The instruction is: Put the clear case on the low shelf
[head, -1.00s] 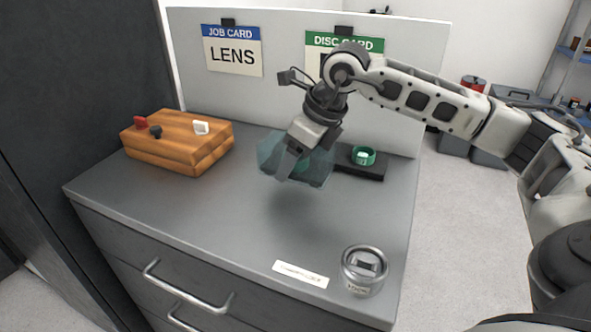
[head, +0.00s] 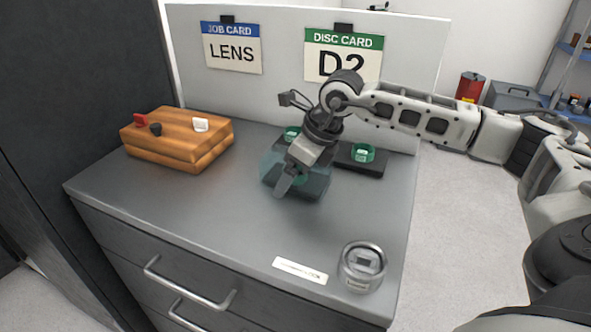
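The clear case (head: 317,185) is a see-through, teal-tinted box above or on the grey worktop, just in front of a low dark stand (head: 372,170). My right gripper (head: 286,182) reaches down over it from the right and appears shut on it, one finger showing at the front. The gripper hides part of the case. A green round piece and a dark base show inside or through the case. I cannot tell if its underside touches the worktop. No piece is clearly named as the low shelf. My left gripper is not in view.
Green ring-like pieces sit on the dark stand, one (head: 363,154) at its right. A wooden block (head: 178,141) with small pegs stands at the left. A metal canister (head: 362,267) and white label (head: 300,270) lie at the front right. A card panel (head: 280,95) stands behind.

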